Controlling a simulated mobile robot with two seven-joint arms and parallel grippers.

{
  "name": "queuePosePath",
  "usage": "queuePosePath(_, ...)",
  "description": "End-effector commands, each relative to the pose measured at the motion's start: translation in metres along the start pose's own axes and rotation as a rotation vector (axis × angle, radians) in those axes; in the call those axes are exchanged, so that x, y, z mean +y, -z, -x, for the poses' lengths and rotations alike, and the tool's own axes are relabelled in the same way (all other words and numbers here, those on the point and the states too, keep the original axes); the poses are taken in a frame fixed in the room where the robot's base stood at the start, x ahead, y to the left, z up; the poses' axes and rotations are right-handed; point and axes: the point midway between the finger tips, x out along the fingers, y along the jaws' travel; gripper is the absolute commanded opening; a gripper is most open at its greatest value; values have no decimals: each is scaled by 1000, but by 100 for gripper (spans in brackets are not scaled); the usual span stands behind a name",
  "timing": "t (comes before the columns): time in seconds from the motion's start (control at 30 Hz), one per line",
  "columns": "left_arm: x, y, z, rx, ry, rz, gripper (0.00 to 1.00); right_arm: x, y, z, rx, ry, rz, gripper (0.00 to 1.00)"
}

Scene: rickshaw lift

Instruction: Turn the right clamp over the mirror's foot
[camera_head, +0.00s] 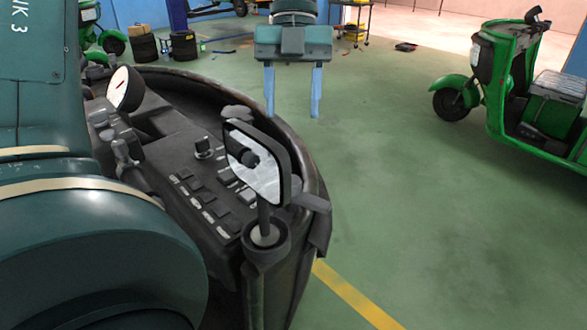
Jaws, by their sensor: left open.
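The mirror (258,162) is a rounded rectangle in a dark frame, standing tilted on a short stem at the rim of the dark console. Its stem goes down to a foot (265,236) seated in a round dark cup. A grey tab (313,200), which looks like the right clamp, sticks out to the right beside the mirror's lower edge; it does not lie over the foot. Another grey tab (236,112) shows behind the mirror's upper left. My left gripper (294,105) is open and empty beyond the mirror, with two blue fingers apart. My right gripper is not in view.
My teal arm links fill the left side. A green scooter (500,85) stands at the right. Tyres (144,47) stand at the back left. The green floor right of the console is clear.

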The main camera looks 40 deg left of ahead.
Motion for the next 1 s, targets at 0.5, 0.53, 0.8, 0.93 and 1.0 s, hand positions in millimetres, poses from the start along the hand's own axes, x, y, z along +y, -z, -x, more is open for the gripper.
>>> queuePosePath(0.5, 0, 1, -99, 3, 3, -2, 51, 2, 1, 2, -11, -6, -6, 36)
queuePosePath(0.53, 0, 0, -103, 3, 2, -2, 51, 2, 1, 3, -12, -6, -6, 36)
queuePosePath(0.8, 0, 0, -119, 2, 5, -2, 51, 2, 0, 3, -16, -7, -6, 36)
queuePosePath(0.93, -1, 0, -119, 1, 6, -2, 51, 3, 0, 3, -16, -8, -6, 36)
queuePosePath(1.0, -1, 0, -119, 1, 6, -2, 51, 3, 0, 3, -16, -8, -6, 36)
